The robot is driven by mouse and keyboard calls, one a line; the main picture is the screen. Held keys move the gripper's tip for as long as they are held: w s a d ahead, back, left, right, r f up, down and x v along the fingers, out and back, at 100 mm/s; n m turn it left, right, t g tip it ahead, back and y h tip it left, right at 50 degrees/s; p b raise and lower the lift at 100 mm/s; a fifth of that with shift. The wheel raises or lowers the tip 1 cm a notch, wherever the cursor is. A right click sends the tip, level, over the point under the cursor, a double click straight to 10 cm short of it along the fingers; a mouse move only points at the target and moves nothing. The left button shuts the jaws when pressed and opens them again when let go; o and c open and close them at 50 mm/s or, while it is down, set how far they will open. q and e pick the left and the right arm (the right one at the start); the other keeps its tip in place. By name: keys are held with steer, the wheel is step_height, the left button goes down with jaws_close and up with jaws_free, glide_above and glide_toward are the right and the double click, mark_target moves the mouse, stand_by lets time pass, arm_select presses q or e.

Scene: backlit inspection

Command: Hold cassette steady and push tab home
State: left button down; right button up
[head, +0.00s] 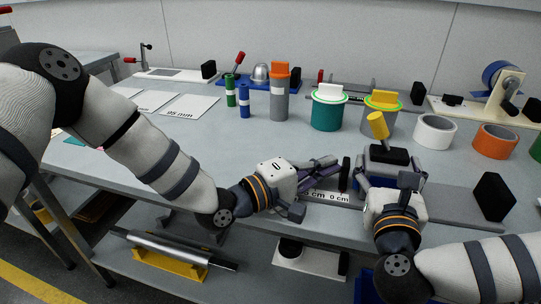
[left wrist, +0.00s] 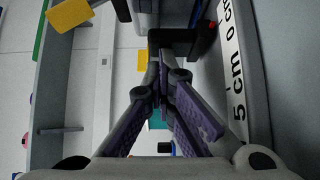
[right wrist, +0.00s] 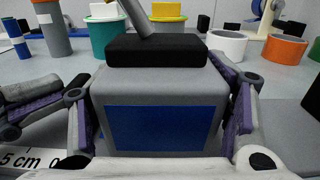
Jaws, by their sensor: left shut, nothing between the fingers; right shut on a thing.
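The grey cassette (right wrist: 160,85) has a dark blue panel and a black top block, which also shows in the head view (head: 389,155). A grey rod with a yellow end (head: 377,125) rises from its top, tilted. My right gripper (right wrist: 160,118) has a finger on each side of the cassette, shut on it. My left gripper (head: 333,162) is shut and empty, left of the cassette. Its fingertips (left wrist: 162,58) point at a black upright piece (head: 345,174) close by. I cannot tell whether they touch. I cannot make out the tab for certain.
A black block (head: 494,197) stands on a grey plate at right. Behind are a teal canister (head: 328,108), a grey cylinder (head: 280,95), a white roll (head: 435,132) and an orange roll (head: 494,141).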

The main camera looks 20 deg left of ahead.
arm_select(q)
steer(key=shift+s+d, duration=0.1)
steer(key=shift+d, duration=0.1)
arm_select(e)
steer(key=shift+s+a+f, duration=0.1)
steer(key=shift+f, duration=0.25)
arm_select(q)
steer(key=a, duration=0.4)
steer(key=v, duration=1)
steer(key=shift+a, duration=0.15)
arm_select(e)
steer(key=o, duration=1.7)
steer(key=shift+c, duration=0.2)
steer(key=shift+o, duration=0.4)
steer(key=shift+r, duration=0.1)
steer(key=shift+r, duration=0.1)
